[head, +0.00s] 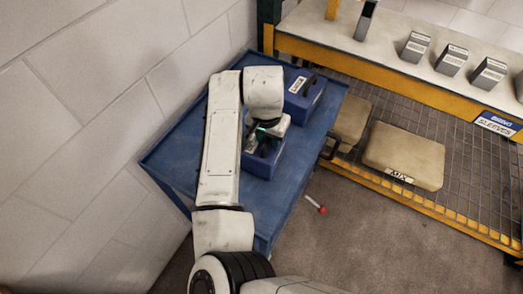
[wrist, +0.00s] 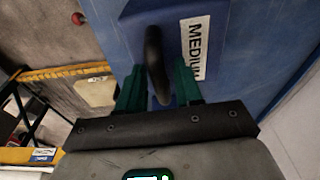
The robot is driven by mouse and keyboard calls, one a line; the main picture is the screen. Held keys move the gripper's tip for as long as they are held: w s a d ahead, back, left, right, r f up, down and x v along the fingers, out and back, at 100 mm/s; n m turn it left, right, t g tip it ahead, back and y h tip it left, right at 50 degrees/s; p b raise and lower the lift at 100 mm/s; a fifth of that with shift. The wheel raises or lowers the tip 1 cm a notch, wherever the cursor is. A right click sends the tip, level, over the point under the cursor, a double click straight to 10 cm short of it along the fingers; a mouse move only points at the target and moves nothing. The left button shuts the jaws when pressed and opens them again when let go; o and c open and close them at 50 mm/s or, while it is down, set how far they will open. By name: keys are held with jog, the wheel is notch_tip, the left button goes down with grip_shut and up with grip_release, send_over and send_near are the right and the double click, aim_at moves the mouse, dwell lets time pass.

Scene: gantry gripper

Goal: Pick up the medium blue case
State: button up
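The medium blue case (head: 264,166) lies on the blue cart top, partly hidden by my arm in the head view. In the wrist view, the case (wrist: 172,14) has a white label (wrist: 195,48) reading MEDIUM and a black handle (wrist: 154,48). My gripper (wrist: 159,80) is open, with its two green fingers on either side of the handle. Gaps show between the fingers and the handle, and it does not look gripped. In the head view, my gripper (head: 264,130) is over the case; its fingertips are hard to make out.
A second blue case (head: 304,94) with a dark handle stands just behind on the cart (head: 175,150). A white block wall (head: 80,130) is at left. At right are a yellow-edged shelf (head: 440,80) with several grey boxes and tan MIX bags (head: 405,155) below. A red-knobbed lever (head: 322,209) sticks out.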

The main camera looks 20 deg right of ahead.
grip_shut()
dwell(1.1)
